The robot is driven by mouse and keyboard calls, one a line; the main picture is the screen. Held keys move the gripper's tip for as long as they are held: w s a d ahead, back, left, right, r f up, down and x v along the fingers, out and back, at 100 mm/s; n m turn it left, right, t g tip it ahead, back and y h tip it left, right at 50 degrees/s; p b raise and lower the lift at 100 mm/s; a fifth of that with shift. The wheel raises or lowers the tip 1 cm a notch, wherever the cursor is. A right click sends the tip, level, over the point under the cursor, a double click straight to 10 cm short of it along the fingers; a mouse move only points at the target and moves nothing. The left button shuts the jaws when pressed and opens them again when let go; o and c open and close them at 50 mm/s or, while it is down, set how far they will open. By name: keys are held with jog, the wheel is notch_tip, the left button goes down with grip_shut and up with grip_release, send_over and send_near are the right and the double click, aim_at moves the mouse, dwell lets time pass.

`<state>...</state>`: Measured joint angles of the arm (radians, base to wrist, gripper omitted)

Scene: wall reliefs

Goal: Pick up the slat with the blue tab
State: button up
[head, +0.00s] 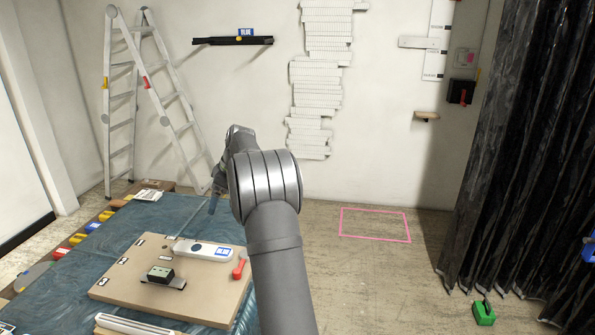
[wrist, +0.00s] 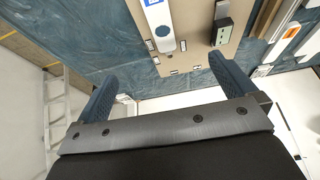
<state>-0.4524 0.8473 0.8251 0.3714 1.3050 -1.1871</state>
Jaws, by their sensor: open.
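The slat with the blue tab (head: 185,246) is a white, round-ended piece with a dark round spot and a blue label at its right end. It lies flat on the tan board (head: 120,287). In the wrist view the slat (wrist: 157,20) shows at the top, its blue label cut by the frame edge. My gripper (head: 212,204) is beyond the slat in the head view, partly hidden by my arm. In the wrist view its two fingers (wrist: 164,78) are wide apart with nothing between them, and the slat lies ahead of them, apart.
A dark block on a base (head: 160,275) and a red-handled piece (head: 239,267) share the board. Another white slat, with an orange label (wrist: 290,32), lies nearby. A blue cloth (head: 100,250) lies underneath. A ladder (head: 125,100) stands back left; a dark shelf (head: 232,41) hangs on the wall.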

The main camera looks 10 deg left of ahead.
jog(key=shift+c, duration=0.2)
dwell(0.3)
jog(key=c, duration=0.4)
jog(key=shift+c, duration=0.2)
jog(key=h, duration=0.3)
send_over(203, 249)
jog(key=d, duration=0.2)
notch_tip(203, 249, down, 5)
jog(key=f, duration=0.5)
jog(key=a+f, duration=0.1)
jog(key=f, duration=1)
jog(key=shift+w+a+f, duration=0.1)
jog(key=shift+a+f, duration=0.2)
jog(key=shift+a, duration=0.1)
